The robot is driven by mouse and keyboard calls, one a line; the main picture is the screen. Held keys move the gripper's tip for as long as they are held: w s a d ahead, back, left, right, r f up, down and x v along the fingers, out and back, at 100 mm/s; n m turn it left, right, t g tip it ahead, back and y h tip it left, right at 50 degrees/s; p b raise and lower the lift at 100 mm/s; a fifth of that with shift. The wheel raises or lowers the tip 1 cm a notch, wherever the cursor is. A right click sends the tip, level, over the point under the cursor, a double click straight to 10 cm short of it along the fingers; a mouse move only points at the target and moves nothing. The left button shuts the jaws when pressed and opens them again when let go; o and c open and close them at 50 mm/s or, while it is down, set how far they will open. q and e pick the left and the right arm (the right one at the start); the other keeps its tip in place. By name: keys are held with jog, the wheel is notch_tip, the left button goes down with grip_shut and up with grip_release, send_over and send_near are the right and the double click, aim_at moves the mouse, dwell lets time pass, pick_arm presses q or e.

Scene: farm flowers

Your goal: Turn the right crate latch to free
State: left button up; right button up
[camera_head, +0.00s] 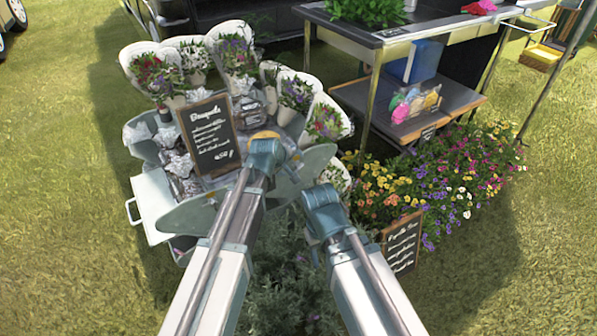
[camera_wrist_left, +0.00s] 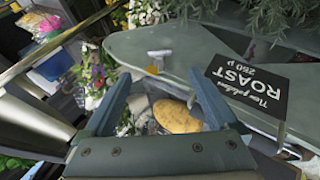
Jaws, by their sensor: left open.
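A small pale T-shaped fitting (camera_wrist_left: 158,54) with a yellow patch below it sits on a grey-green panel (camera_wrist_left: 225,58) in the left wrist view. It looks like a latch; whether it is the right crate latch I cannot tell. My left gripper (camera_wrist_left: 158,77) is open, and its fingertips point towards the fitting, with no clear contact. A yellowish oval thing (camera_wrist_left: 178,116) shows between the fingers, farther off. In the head view, my left arm reaches the flower stand, and its blue joint hides much of this spot.
Bouquets (camera_head: 157,78) in white wraps ring the stand. A chalkboard sign (camera_head: 209,135) stands left of my left arm. A black "ROAST" card (camera_wrist_left: 245,88) is on the panel. Flowerbeds (camera_head: 450,180) and a shelf table (camera_head: 440,105) are at the right. Open grass lies left.

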aim_at(298, 170)
pick_arm(q)
jog(key=b+x, duration=0.7)
jog(key=x, duration=0.3)
jog(key=shift+w+f, duration=0.2)
pick_arm(e)
notch_tip(298, 170, down, 8)
pick_arm(q)
jog(key=c, duration=1.4)
jog(key=shift+o, duration=0.2)
jog(key=shift+s+f+b, duration=0.1)
jog(key=shift+f+b, duration=0.05)
jog(key=shift+b, duration=0.3)
jog(key=t+h+b, duration=0.1)
jog(key=b, duration=0.1)
jog(key=t+h+b, duration=0.1)
jog(key=b, duration=0.1)
jog(key=f+n+t+h+b, duration=0.1)
jog(key=b, duration=0.2)
jog(key=shift+s+a+h, duration=0.15)
jog(key=shift+a+h, duration=0.1)
jog(key=shift+h, duration=0.05)
jog(key=shift+r+n+t+h+b, duration=0.2)
jog(key=shift+n+t+h+b, duration=0.35)
jog(key=shift+b, duration=0.9)
pick_arm(e)
jog(key=shift+f, duration=5.35)
pick_arm(q)
jog(key=shift+t, duration=0.25)
jog(key=o, duration=1.4)
jog(key=shift+c, duration=0.2)
